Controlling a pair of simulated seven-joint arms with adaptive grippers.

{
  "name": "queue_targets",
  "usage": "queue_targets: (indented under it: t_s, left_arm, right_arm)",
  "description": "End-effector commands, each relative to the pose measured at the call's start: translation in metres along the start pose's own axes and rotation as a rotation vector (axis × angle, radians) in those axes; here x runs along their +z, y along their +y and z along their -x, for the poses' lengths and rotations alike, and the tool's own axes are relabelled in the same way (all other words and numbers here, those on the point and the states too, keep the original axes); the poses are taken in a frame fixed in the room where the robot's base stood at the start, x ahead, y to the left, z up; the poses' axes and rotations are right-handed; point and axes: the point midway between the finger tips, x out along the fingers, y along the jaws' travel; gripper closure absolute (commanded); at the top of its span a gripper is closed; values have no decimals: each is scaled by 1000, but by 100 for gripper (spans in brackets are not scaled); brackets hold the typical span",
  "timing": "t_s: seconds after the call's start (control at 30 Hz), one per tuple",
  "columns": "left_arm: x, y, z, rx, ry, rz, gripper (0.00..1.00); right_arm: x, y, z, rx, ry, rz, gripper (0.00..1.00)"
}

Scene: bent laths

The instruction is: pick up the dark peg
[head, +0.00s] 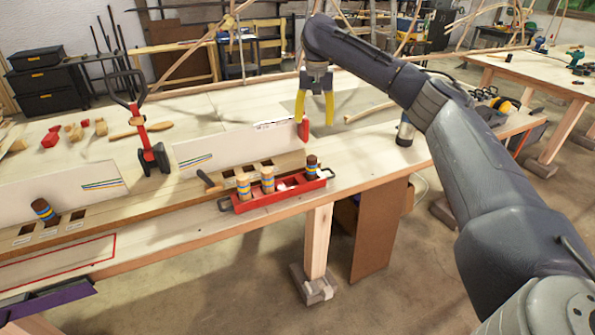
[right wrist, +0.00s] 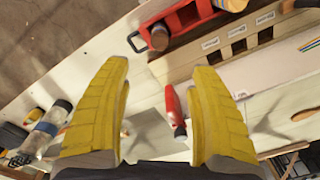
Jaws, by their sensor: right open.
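A dark brown peg (head: 311,166) stands upright at the right end of the red tray (head: 283,194). Its round top (right wrist: 159,38) shows in the right wrist view, beyond my fingertips. Two pale banded pegs (head: 243,185) (head: 267,180) stand in the same tray. Another dark peg with coloured bands (head: 43,210) stands at the far left on the slotted wooden strip (head: 140,210). My right gripper (head: 315,120) has yellow fingers, spread open and empty, above the table behind the red tray. It also shows in the right wrist view (right wrist: 160,66). My left gripper is not in view.
A red upright piece (head: 303,129) stands below my right gripper, by a white panel (head: 240,144). A red and black clamp-like tool (head: 150,152) stands left of it. A metal-and-glass container (head: 405,132) is on the right. Red and wooden blocks lie at the far left.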

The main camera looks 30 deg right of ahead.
Motion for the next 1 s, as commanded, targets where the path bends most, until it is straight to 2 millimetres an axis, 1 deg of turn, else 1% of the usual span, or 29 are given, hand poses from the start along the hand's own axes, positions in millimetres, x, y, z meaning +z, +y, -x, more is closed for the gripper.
queue_targets:
  t_s: [0.07, 0.17, 0.7, 0.9, 1.0]
  left_arm:
    - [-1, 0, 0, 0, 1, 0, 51]
    - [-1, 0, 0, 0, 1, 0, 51]
    - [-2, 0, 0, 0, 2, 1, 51]
    - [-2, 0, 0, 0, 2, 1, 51]
    - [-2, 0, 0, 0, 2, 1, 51]
  right_arm:
    - [1, 4, 0, 13, -4, 4, 39]
    - [2, 5, -8, 19, -8, 7, 39]
    - [2, 6, -92, 17, -8, 7, 39]
    - [2, 6, -112, 17, -6, 7, 39]
    - [2, 6, -116, 15, -6, 7, 39]
